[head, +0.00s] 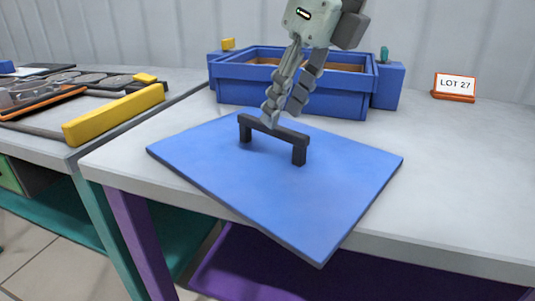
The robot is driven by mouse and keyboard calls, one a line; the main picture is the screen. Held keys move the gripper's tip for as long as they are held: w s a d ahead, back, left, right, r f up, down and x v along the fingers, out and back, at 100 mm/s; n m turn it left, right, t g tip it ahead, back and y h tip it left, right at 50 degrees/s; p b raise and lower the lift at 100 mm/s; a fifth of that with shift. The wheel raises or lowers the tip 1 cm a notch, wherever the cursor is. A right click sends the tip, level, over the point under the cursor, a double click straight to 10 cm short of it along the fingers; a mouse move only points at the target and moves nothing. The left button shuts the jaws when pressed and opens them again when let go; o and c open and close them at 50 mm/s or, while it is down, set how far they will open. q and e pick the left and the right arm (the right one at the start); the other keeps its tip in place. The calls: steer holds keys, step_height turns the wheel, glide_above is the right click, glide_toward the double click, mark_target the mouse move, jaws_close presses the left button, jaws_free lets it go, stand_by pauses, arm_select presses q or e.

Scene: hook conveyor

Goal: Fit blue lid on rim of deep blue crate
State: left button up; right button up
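The blue lid (225,178) is a flat panel with a dark bridge-shaped handle (291,136) on top. It is in front of the crate and turned at an angle to it, and its near corner reaches past the table's front edge. I cannot tell whether it touches the table. The deep blue crate (240,93) stands behind the lid, open at the top, with something brown inside. My gripper hides part of its front and opening. My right gripper is out of view.
Blue side blocks flank the crate, with a yellow piece (228,44) at left and a teal piece (384,54) at right. A "LOT 27" sign (454,86) stands at right. A yellow bar (114,114) edges the left-hand bench. The table's right side (460,160) is clear.

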mark_target(270, 134)
arm_select(q)
steer(key=x, duration=0.5)
steer(key=shift+a, duration=0.4)
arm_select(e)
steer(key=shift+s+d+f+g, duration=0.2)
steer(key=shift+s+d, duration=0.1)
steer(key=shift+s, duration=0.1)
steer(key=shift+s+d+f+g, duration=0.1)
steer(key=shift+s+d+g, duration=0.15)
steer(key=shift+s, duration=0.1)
arm_select(q)
steer(key=shift+f+b, duration=0.3)
steer(key=shift+b, duration=0.2)
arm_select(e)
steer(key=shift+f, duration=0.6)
arm_select(q)
jaws_close()
steer(key=shift+r, duration=0.1)
